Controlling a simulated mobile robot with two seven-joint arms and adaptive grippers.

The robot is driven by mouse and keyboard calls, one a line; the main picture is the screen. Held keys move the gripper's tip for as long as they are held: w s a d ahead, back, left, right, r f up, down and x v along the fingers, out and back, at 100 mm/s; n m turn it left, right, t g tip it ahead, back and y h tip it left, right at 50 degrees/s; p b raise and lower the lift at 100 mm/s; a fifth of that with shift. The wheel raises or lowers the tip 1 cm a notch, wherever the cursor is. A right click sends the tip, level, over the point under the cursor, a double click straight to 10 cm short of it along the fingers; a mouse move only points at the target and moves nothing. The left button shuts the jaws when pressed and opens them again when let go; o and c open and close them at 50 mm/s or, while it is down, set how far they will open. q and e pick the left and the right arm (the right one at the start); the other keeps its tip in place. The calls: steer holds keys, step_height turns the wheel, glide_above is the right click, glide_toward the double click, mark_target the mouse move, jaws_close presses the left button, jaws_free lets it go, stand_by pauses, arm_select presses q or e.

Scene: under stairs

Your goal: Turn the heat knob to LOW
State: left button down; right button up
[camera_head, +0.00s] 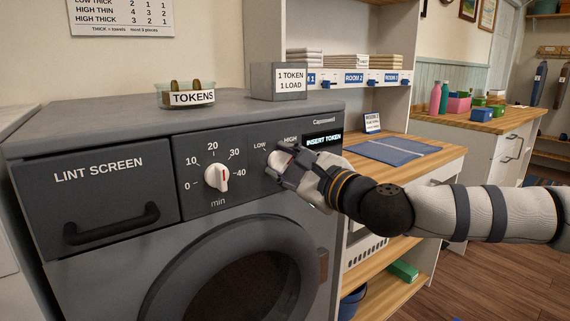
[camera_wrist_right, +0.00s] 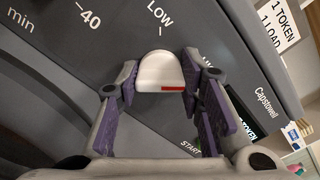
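The heat knob (camera_wrist_right: 160,72) is a white knob with a red mark, on the dark dryer panel between the LOW (camera_head: 260,147) and HIGH (camera_head: 291,140) labels. In the head view my right gripper (camera_head: 290,168) covers part of it. In the wrist view the purple-padded fingers of my right gripper (camera_wrist_right: 160,88) stand on either side of the knob, close to its edges; whether they press on it I cannot tell. The red mark shows at the knob's lower right edge in the wrist view. My left gripper is not in view.
The min timer knob (camera_head: 216,177) is left of my right gripper. The lint screen drawer (camera_head: 98,190) and the round dryer door (camera_head: 240,285) are nearby. The INSERT TOKEN display (camera_head: 323,139) is just right of the gripper. A token dish (camera_head: 187,98) and a sign box (camera_head: 278,81) stand on top.

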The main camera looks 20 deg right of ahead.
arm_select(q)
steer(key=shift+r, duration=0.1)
arm_select(e)
steer(key=shift+r, duration=0.1)
steer(key=n+p, duration=0.1)
steer(key=n, duration=0.3)
steer(key=shift+r+n, duration=0.1)
steer(key=shift+n, duration=0.3)
steer(key=n+p, duration=0.1)
steer(key=n, duration=0.3)
steer(key=shift+n+p, duration=0.3)
steer(key=shift+p, duration=0.05)
steer(key=n+p, duration=0.1)
steer(key=n, duration=0.5)
steer(key=shift+n+p, duration=0.3)
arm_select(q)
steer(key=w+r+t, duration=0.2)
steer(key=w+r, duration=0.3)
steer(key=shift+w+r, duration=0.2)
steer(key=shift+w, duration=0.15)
arm_select(e)
steer(key=shift+f+n, duration=0.25)
steer(key=shift+n, duration=0.65)
